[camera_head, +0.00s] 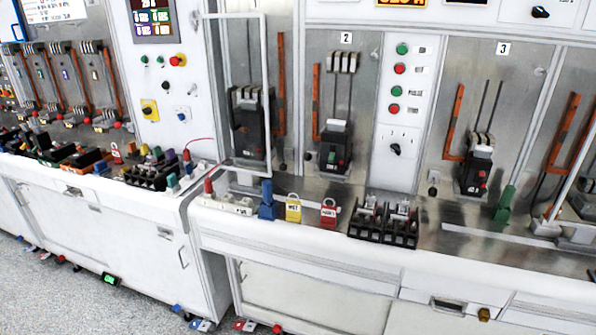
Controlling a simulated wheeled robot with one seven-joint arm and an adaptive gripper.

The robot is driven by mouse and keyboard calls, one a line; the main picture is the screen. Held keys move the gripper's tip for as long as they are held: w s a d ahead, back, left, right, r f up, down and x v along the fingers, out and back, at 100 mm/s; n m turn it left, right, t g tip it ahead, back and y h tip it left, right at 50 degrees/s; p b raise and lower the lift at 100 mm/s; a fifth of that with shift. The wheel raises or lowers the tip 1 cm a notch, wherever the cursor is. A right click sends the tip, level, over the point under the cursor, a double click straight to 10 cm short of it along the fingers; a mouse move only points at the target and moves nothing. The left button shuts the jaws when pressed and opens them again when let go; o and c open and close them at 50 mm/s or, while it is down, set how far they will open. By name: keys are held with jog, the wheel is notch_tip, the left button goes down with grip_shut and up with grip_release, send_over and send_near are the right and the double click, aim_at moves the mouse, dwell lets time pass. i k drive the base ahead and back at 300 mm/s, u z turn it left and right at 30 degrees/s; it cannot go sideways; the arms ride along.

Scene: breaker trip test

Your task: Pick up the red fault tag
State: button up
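A small red tag-like piece with a pale label and a metal loop on top (328,213), shaped like a padlock, stands on the metal bench ledge left of the black terminal blocks. I cannot read its label, so I cannot tell if it is the fault tag. A smaller orange-red tag with a pale mark (116,157) shows on the left bench. My gripper is not in view.
A yellow padlock-shaped piece (293,209) and a blue piece (267,202) stand close left of the red one. Black terminal blocks (384,222) sit to its right. Breakers (335,145) stand behind. Small items lie on the floor along the cabinets.

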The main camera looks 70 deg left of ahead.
aim_at(329, 214)
jog(key=k, duration=0.65)
jog(key=u, duration=1.6)
jog(key=i, duration=0.5)
jog(key=u, duration=0.05)
